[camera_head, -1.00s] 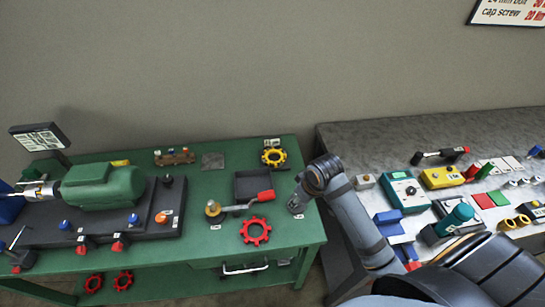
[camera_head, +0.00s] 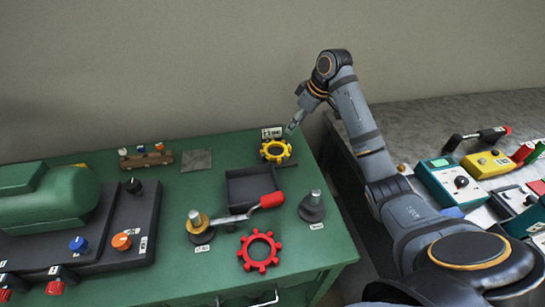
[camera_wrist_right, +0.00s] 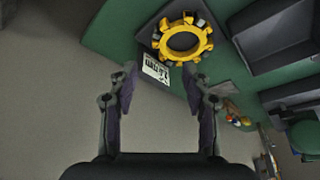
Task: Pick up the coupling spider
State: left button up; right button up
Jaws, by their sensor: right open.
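A yellow toothed ring (camera_head: 275,151), which looks like a coupling spider, lies at the back right of the green table; it also shows in the right wrist view (camera_wrist_right: 183,58). A small label card (camera_head: 271,132) stands just behind it. A similar red toothed ring (camera_head: 259,267) lies near the table's front. My right gripper (camera_head: 291,127) is just beyond the back right of the yellow ring. In the right wrist view its fingers (camera_wrist_right: 162,95) are spread and empty, with the ring ahead of the fingertips, apart from them. My left gripper is not in view.
A dark open tray (camera_head: 247,190) sits in front of the yellow ring, with a red-handled tool (camera_head: 262,203) by its front edge. Posts on round bases (camera_head: 312,206) stand nearby. A green motor (camera_head: 45,195) fills the left. A grey bench (camera_head: 440,120) stands right.

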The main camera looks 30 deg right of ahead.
aim_at(282, 141)
jog(key=x, duration=0.4)
jog(key=shift+a+f, duration=0.2)
jog(key=shift+f, duration=0.05)
jog(key=x, duration=0.5)
jog(key=shift+w+f, duration=0.3)
jog(key=shift+w, duration=0.15)
jog(key=shift+s, duration=0.1)
jog(key=shift+c, duration=0.2)
jog(key=shift+r, duration=0.1)
grip_shut()
